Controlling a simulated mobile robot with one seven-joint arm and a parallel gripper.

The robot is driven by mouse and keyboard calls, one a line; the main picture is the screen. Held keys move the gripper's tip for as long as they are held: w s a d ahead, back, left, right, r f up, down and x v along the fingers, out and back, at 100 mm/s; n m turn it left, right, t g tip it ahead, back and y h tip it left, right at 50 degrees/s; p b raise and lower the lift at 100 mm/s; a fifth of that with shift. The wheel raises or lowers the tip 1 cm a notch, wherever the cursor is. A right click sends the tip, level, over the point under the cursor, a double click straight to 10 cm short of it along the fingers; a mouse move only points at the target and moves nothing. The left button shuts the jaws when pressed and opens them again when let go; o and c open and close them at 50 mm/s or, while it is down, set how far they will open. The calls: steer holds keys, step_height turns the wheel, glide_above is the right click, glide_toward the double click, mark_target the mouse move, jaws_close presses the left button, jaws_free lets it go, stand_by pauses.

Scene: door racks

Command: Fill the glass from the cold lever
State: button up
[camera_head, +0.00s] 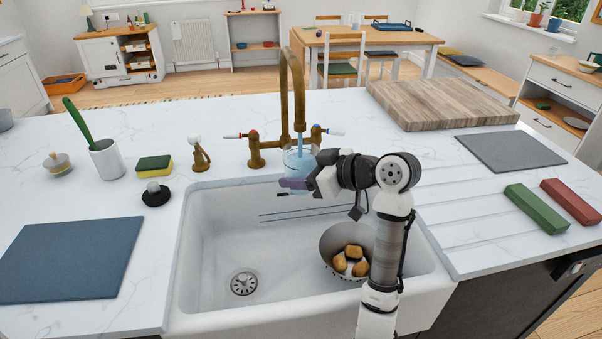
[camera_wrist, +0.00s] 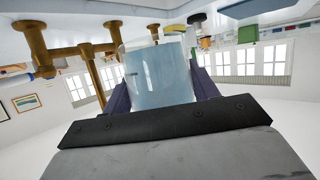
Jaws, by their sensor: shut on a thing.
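The glass (camera_head: 300,162) is upright over the back of the sink, right under the spout of the brass tap (camera_head: 299,95). My gripper (camera_head: 293,184) is shut on the glass, with its purple fingers around it. The wrist view shows the glass (camera_wrist: 158,78) between both fingers; it looks pale blue through most of its height. The red-tipped lever (camera_head: 234,136) points left.
The white sink (camera_head: 215,235) holds a colander (camera_head: 333,243) with potatoes, beside my arm. A sponge (camera_head: 155,166), a white cup (camera_head: 107,159) and a blue mat (camera_head: 70,258) lie left. A wooden board (camera_head: 440,102) and green and red blocks (camera_head: 537,208) are right.

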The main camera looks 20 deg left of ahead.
steer(key=shift+s+a+f, duration=0.1)
steer(key=shift+a+f, duration=0.05)
steer(key=shift+a, duration=0.2)
steer(key=s+d+f, duration=0.1)
steer(key=s, duration=0.5)
steer(key=shift+s+d, duration=0.3)
steer(key=shift+s, duration=0.05)
steer(key=shift+d, duration=0.1)
stand_by(0.4)
